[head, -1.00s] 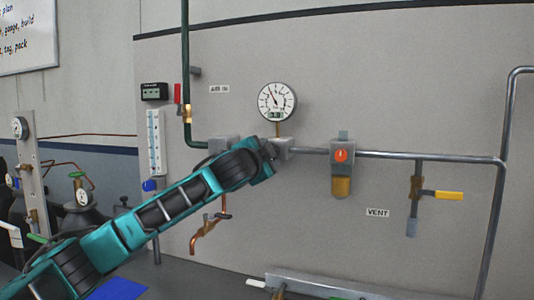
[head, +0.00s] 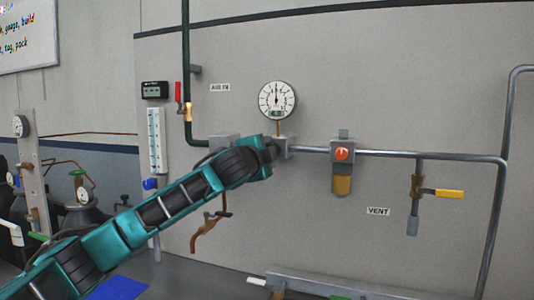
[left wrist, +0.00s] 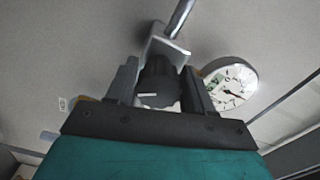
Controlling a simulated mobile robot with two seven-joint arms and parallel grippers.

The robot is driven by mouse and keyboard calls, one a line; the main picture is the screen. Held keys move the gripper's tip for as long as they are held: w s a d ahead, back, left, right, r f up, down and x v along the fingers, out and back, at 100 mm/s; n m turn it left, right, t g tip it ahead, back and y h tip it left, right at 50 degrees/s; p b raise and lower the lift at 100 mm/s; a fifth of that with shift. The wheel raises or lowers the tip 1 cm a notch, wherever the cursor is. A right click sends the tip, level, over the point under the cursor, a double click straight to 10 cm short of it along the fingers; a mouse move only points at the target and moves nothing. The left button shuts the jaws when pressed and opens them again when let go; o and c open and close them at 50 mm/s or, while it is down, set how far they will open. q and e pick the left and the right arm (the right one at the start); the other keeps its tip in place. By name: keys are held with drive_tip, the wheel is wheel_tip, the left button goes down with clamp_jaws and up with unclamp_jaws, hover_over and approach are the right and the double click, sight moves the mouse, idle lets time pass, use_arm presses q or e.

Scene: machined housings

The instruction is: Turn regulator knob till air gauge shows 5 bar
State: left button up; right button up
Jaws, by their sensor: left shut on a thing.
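My left gripper (head: 271,151) reaches up to the pipe assembly just below the gauge. The knob is hidden behind my gripper in the head view. The round white air gauge (head: 277,101) stands above on a short brass stem, its needle pointing about straight up; its small digital readout is too small to read. The gauge also shows tilted in the left wrist view (left wrist: 231,84). My right gripper is out of view.
A unit with an orange-red dial (head: 342,154) and amber bowl sits right of the regulator on the grey pipe (head: 430,158). A yellow-handled valve (head: 448,194) is farther right, near the VENT label (head: 377,211). A red-handled valve (head: 179,93) is at left.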

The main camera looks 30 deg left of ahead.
use_arm(q)
drive_tip(key=o, duration=1)
drive_tip(key=shift+c, duration=0.2)
drive_tip(key=b+v, duration=0.2)
drive_tip(key=v, duration=1.1)
drive_tip(key=shift+f, duration=0.15)
